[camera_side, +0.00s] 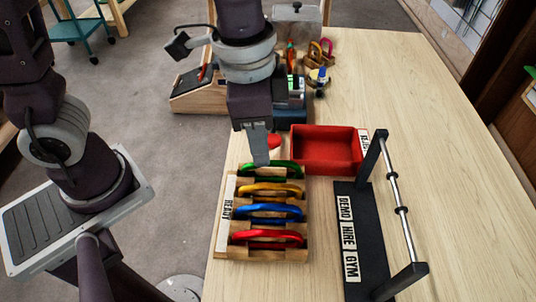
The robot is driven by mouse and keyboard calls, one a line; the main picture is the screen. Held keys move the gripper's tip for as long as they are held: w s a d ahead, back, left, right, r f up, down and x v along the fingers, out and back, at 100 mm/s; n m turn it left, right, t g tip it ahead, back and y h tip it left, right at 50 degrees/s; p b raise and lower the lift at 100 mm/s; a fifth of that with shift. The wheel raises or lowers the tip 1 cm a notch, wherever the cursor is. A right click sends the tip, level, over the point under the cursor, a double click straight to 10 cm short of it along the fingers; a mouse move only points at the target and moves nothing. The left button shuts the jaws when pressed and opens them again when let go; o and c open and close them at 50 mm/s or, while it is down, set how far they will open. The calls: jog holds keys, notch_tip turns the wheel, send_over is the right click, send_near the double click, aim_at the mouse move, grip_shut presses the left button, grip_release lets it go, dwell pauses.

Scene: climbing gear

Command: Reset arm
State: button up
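My gripper (258,150) points down above the back left of the wooden rack, near the green carabiner (272,170). Its fingers look close together, but from this side I cannot tell whether they are open or shut. The wooden rack (230,225), labelled READY, holds green, yellow (270,189), blue (268,210) and red (267,235) carabiners in its slots. A small red piece shows just right of the fingers; I cannot tell what it belongs to.
A red bin (328,168) stands behind and right of the rack. A black stand with a metal bar (397,205), labelled DEMO HIRE GYM, is at the right. Tools and a wooden holder (320,58) stand at the back. The table's right side (465,215) is clear.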

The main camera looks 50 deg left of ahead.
jog(key=s+a+r+n+t, duration=0.2)
jog(key=s+a+r+n, duration=0.2)
jog(key=a, duration=0.3)
jog(key=s+a+r+n+t, duration=0.2)
jog(key=s+a+r+n, duration=0.1)
jog(key=a, duration=0.4)
jog(key=shift+s+r+n+t, duration=0.35)
jog(key=shift+s+n, duration=0.15)
jog(key=shift+s, duration=0.3)
